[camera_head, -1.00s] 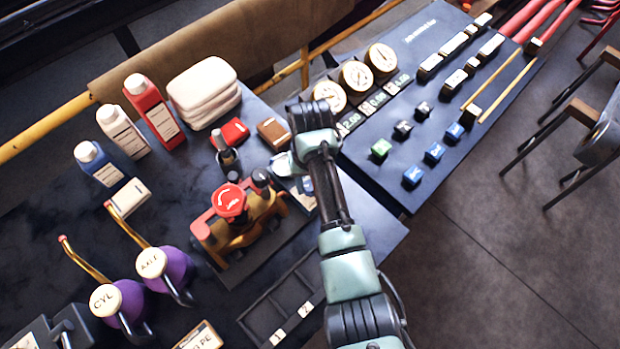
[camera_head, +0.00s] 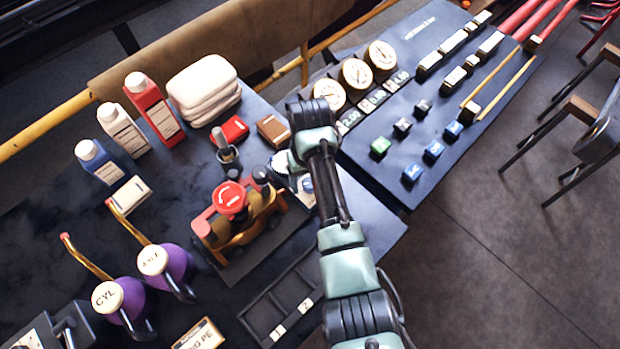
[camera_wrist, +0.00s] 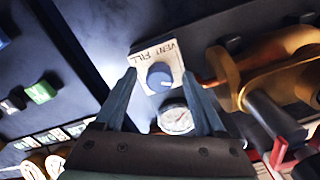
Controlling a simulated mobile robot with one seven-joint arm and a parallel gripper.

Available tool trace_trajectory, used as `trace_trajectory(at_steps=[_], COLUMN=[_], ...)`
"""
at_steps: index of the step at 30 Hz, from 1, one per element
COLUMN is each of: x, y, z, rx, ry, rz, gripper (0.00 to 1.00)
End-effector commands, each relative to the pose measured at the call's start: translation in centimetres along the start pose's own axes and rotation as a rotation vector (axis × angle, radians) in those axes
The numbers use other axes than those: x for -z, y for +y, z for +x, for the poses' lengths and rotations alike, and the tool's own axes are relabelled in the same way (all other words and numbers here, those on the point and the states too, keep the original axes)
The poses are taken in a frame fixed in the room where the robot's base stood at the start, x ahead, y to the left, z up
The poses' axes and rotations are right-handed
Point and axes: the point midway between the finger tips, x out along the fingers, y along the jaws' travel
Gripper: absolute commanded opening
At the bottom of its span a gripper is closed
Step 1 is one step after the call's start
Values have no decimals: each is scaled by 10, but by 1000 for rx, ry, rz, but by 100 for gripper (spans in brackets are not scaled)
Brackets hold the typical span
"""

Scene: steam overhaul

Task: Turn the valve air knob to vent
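The air knob is a small blue knob (camera_wrist: 160,77) on a pale plate (camera_wrist: 151,58) marked VENT and FILL. In the head view the blue knob (camera_head: 307,185) shows just left of my forearm. My gripper (camera_wrist: 159,80) is open, with one finger on each side of the knob in the wrist view. The fingers look apart from the knob, but their height above it is hard to tell. A round white gauge (camera_wrist: 175,119) sits just below the knob in the wrist view. The knob's pointer direction is not clear.
A brass valve body with a red cap (camera_head: 230,200) stands left of the knob. Bottles (camera_head: 155,105) and folded white cloths (camera_head: 203,90) lie farther back. A panel with gauges and blue buttons (camera_head: 434,150) is to the right. A compartment tray (camera_head: 265,318) lies in front.

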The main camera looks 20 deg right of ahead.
Motion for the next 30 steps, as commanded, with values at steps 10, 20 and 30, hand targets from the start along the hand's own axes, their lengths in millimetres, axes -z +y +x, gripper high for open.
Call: trace_trajectory(at_steps=[10, 20, 30], x=[1, 2, 0], y=[0, 0, 0], z=[-8, -77, -128], rx=[0, -1, 0], ry=[3, 7, -1], rz=[1, 1, 0], gripper=[72, 72, 72])
